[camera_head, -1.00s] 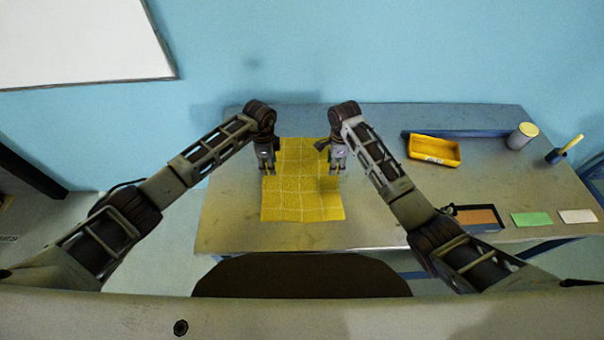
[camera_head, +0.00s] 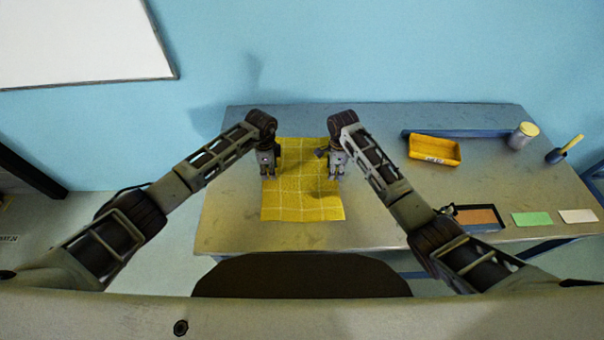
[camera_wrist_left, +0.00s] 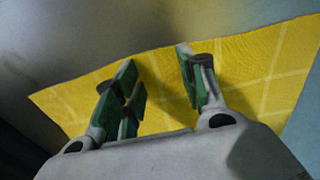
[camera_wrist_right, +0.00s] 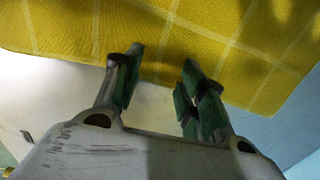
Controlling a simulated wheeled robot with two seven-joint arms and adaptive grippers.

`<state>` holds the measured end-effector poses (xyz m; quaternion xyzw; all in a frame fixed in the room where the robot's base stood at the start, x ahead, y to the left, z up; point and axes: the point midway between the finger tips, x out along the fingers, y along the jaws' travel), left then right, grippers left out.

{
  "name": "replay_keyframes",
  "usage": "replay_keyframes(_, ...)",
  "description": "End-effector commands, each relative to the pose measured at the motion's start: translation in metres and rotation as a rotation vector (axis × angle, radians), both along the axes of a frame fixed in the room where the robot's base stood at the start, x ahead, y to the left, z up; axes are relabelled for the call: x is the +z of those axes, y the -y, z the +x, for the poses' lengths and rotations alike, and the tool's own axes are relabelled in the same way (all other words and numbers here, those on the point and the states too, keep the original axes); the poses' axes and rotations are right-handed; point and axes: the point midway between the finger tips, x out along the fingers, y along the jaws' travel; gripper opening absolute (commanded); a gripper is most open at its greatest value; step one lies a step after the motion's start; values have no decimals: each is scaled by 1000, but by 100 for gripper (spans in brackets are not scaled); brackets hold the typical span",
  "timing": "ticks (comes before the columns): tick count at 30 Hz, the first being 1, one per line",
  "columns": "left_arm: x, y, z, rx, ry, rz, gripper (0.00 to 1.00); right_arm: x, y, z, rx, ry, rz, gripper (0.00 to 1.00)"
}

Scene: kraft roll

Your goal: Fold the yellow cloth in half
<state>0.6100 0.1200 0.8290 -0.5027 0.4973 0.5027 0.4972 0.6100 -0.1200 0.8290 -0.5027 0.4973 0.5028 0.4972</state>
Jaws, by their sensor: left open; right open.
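The yellow cloth (camera_head: 303,205) with pale grid lines lies flat and spread out on the grey table, its long side running from back to front. My left gripper (camera_head: 268,177) is open over the cloth's left edge. In the left wrist view, its green-padded fingers (camera_wrist_left: 160,90) stand apart above the cloth (camera_wrist_left: 240,75), with nothing between them. My right gripper (camera_head: 337,176) is open at the cloth's right edge. In the right wrist view, its fingers (camera_wrist_right: 158,80) are apart, with the cloth edge (camera_wrist_right: 160,45) just ahead of them. Whether the fingertips touch the cloth is unclear.
On the table's right side are a yellow tray (camera_head: 434,151), a jar (camera_head: 522,136), a yellow-handled tool (camera_head: 570,145), a dark-framed brown pad (camera_head: 478,217), a green card (camera_head: 531,219) and a white card (camera_head: 577,216). The table (camera_head: 225,215) is clear left of the cloth.

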Motion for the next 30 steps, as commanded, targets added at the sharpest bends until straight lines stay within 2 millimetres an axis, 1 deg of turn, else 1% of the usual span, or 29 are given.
replay_keyframes(5,-2,0,0,0,0,0,41,-2,0,0,0,0,0,41)
replay_keyframes(24,-4,0,-1,0,-1,1,0,-4,0,-1,0,-2,-1,0)
replay_keyframes(30,-5,-1,-1,1,-2,2,0,-5,1,-1,0,-3,-2,0)
